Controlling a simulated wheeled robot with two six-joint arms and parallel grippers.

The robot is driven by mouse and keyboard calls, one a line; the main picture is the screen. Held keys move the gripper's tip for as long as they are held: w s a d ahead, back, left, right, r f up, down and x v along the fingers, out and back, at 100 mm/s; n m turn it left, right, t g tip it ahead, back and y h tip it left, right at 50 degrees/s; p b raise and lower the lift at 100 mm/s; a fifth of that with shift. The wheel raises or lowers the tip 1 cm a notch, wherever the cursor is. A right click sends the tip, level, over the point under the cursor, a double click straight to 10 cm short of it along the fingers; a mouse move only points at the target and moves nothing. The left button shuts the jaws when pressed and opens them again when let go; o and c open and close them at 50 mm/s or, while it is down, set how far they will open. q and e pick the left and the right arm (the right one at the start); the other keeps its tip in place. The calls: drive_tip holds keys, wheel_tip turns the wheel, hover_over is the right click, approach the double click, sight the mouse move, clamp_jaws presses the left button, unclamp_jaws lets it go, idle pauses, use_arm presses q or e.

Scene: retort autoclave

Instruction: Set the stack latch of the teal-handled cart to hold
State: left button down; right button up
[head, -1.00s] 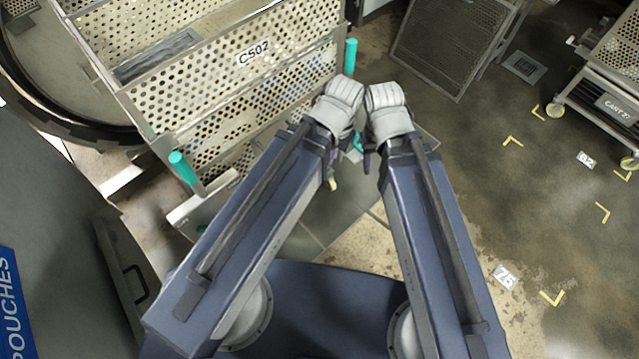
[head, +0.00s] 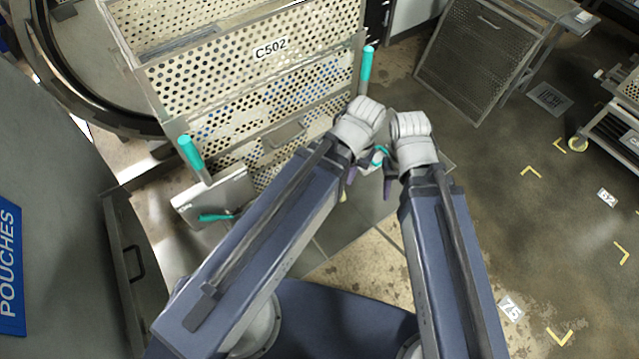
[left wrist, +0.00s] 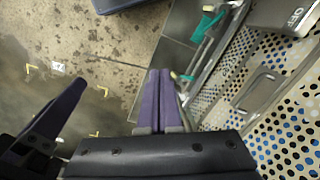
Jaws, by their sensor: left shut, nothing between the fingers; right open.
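The teal-handled cart stands ahead in the head view, with teal handles on its left (head: 190,152) and right (head: 366,64). It carries perforated baskets (head: 215,85) marked C502. A teal lever (head: 216,217) shows low at the cart's left, beside a grey plate (head: 215,195). Another teal part (head: 378,157) is partly hidden between my wrists. In the left wrist view, a teal lever (left wrist: 204,25) with a pale tip is beside the cart frame. My left gripper (left wrist: 160,95) is shut and empty, apart from that lever. My right gripper (head: 388,186) is open near the cart's right front corner; its fingers are mostly hidden.
A round vessel opening (head: 95,60) is behind the cart at left. A grey panel with a blue POUCHES sign (head: 10,265) stands at far left. A perforated panel (head: 475,55) and another cart (head: 620,125) are at right.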

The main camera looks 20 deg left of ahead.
use_arm(q)
drive_tip(key=w+a+f+n+t+h+b, duration=0.1)
drive_tip(key=w+a+f+n+t+b, duration=0.1)
drive_tip(key=w+a+f+n+b, duration=0.4)
drive_tip(key=w+a+f+n+t+h+b, duration=0.1)
drive_tip(key=w+a+f+n+b, duration=0.4)
drive_tip(key=f+n+b, duration=0.9)
drive_tip(key=w+a+f+n+t+h+b, duration=0.2)
drive_tip(key=w+a+f+n+b, duration=0.4)
drive_tip(key=f+b, duration=1.1)
drive_tip(key=w+n+h+b, duration=0.1)
drive_tip(key=n+b, duration=0.2)
drive_tip(key=n, duration=0.1)
drive_tip(key=shift+w+a+t, duration=0.25)
drive_tip(key=shift+a+t, duration=0.05)
drive_tip(key=shift+f, duration=0.1)
drive_tip(key=b+x, duration=0.8)
drive_tip(key=x, duration=0.2)
drive_tip(key=shift+w, duration=0.1)
